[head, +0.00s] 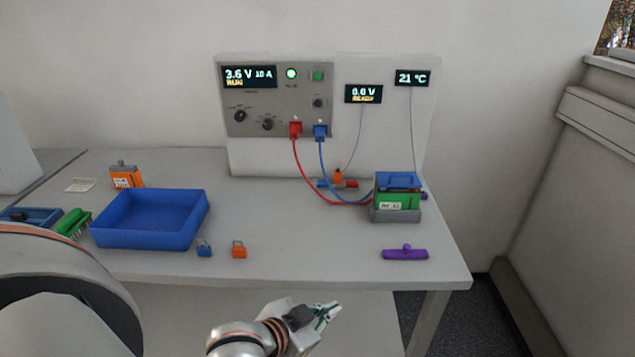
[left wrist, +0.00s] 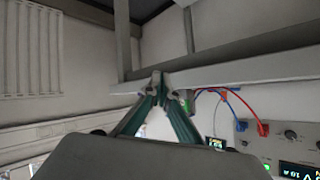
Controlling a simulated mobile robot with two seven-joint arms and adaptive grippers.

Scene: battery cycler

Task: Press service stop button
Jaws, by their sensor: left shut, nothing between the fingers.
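The grey cycler panel (head: 277,120) stands upright at the back of the table. It carries a display (head: 249,77) reading 3.6 V, 10 A and RUN, a lit green round light (head: 291,73), a green button (head: 318,75) and a small dark button or knob (head: 318,103) below it. The labels are too small to tell which is the service stop. My left gripper (head: 326,313) is shut and empty in front of the table's front edge, well away from the panel. In the left wrist view its fingertips (left wrist: 158,84) meet. The panel also shows there (left wrist: 258,138), upside down. My right gripper is not in view.
Red (head: 308,178) and blue (head: 345,192) cables run from the panel toward a green battery (head: 397,198) in a grey holder. A blue tray (head: 150,238), two small padlocks (head: 239,250) and a purple part (head: 405,253) lie on the table.

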